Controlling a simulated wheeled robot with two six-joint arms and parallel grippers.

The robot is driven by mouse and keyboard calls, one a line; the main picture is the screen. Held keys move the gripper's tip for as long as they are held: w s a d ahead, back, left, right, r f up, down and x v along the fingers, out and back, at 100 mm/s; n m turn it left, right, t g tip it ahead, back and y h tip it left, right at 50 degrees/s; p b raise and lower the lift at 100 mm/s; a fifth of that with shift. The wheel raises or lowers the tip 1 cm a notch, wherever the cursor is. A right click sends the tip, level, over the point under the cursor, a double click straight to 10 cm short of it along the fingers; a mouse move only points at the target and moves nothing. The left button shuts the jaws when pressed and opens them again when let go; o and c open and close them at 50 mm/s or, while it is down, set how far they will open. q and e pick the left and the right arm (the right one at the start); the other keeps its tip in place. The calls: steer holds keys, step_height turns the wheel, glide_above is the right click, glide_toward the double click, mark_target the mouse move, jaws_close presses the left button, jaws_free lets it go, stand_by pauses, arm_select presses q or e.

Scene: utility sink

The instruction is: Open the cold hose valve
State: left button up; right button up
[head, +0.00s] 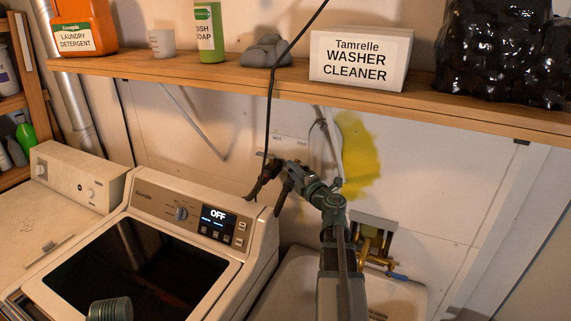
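Two small wall labels sit above the hose valves; the right one (303,143) seems to mark the cold side, but its print is too small to read surely. The cold hose valve is mostly hidden behind my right gripper (289,174), which reaches up from the bottom middle to the wall. Its dark fingers blend with dark hose fittings (264,178) there, so I cannot tell whether they are open or shut, or touching the valve. Only a ribbed part of my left arm shows at the bottom left; its gripper is out of view.
A washer (170,225) with an "OFF" display stands left of my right arm. A wooden shelf (290,88) with a washer cleaner box (360,60) and bottles runs above. A black cable (272,85) hangs close to the gripper. Brass piping (375,247) is at the right.

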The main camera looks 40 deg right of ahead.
steer(key=shift+w+d, duration=0.25)
steer(key=shift+w, duration=1.05)
steer(key=shift+w+d, duration=0.25)
steer(key=shift+w, duration=1.05)
jaws_close()
